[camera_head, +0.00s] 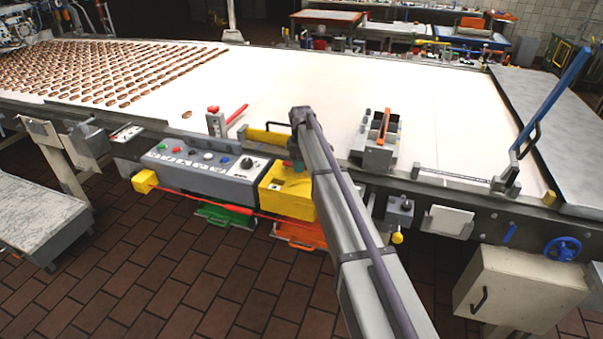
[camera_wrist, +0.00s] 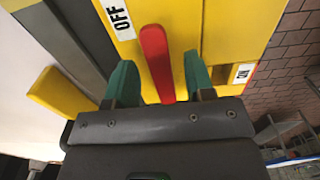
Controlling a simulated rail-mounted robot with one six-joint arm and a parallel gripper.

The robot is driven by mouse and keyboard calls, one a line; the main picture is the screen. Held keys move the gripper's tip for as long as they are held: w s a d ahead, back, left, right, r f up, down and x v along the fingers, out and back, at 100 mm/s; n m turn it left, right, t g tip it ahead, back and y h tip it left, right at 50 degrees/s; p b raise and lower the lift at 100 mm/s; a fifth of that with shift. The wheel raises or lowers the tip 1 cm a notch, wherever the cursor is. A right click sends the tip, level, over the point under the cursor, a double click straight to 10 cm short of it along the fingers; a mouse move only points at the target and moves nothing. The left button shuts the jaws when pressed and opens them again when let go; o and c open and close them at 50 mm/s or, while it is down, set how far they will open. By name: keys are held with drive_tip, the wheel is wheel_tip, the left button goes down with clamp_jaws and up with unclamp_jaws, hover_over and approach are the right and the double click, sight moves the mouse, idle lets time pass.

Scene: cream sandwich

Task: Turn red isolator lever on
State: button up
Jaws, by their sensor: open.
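The red isolator lever (camera_wrist: 157,62) shows in the wrist view on a yellow box (camera_wrist: 232,35). A white OFF label (camera_wrist: 117,18) is at the upper left and a white ON label (camera_wrist: 243,73) is at the right. The lever stands between the two green fingers of my gripper (camera_wrist: 159,82), which is open, with visible gaps on both sides. In the head view my gripper (camera_head: 296,164) is at the yellow box (camera_head: 286,196) on the conveyor's near side.
A grey control panel (camera_head: 203,176) with buttons adjoins the box on the left. The conveyor (camera_head: 300,75) lies behind, with a separate red handle (camera_head: 237,113) at its edge. A grey bracket (camera_head: 377,142) stands right of my arm, and a cream cabinet (camera_head: 522,290) is lower right.

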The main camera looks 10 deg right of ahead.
clamp_jaws()
idle(0.4)
